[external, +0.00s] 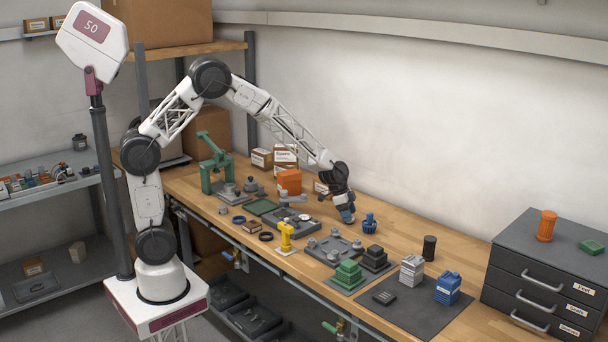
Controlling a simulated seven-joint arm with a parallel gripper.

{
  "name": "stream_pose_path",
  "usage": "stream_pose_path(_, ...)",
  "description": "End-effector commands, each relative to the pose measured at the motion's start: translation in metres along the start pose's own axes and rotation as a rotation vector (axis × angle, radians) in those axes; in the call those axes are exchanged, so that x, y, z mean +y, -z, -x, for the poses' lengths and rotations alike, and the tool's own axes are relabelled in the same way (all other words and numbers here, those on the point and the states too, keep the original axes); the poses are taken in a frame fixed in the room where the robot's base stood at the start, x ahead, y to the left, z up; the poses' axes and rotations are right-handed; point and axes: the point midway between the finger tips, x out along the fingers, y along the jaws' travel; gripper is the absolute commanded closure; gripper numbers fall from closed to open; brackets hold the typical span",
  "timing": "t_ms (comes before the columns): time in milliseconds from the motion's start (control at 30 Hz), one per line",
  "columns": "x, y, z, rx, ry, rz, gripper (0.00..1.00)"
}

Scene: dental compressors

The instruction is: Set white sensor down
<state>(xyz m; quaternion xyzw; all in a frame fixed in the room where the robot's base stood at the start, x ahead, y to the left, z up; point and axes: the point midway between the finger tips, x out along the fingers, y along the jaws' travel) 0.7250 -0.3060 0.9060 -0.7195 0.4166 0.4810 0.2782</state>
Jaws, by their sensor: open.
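My gripper (347,214) hangs at the end of the arm over the middle of the bench, pointing down, its jaws open. Bluish parts show at its tip; I cannot tell whether they are fingertips or something behind. A white ribbed block (412,268), which may be the white sensor, stands upright on a dark mat (437,306) at the right. It is well apart from my gripper, which is to its upper left. A small white piece (304,217) also lies on a dark grey tray (291,226) left of my gripper; I cannot tell which is the sensor.
A blue knobbed part (369,223) stands close right of my gripper. A grey plate (333,247), green stepped block (348,273), black block (374,258), yellow part (286,237) and blue block (448,287) crowd the front. A drawer cabinet (545,278) closes the right end.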

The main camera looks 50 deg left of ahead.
Motion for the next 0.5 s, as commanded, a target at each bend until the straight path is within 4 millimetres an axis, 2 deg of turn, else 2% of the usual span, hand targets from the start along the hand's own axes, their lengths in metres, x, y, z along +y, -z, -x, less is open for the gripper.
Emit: stream_pose_path(500,0.000,0.000,0.077,0.001,0.002,0.000,0.34)
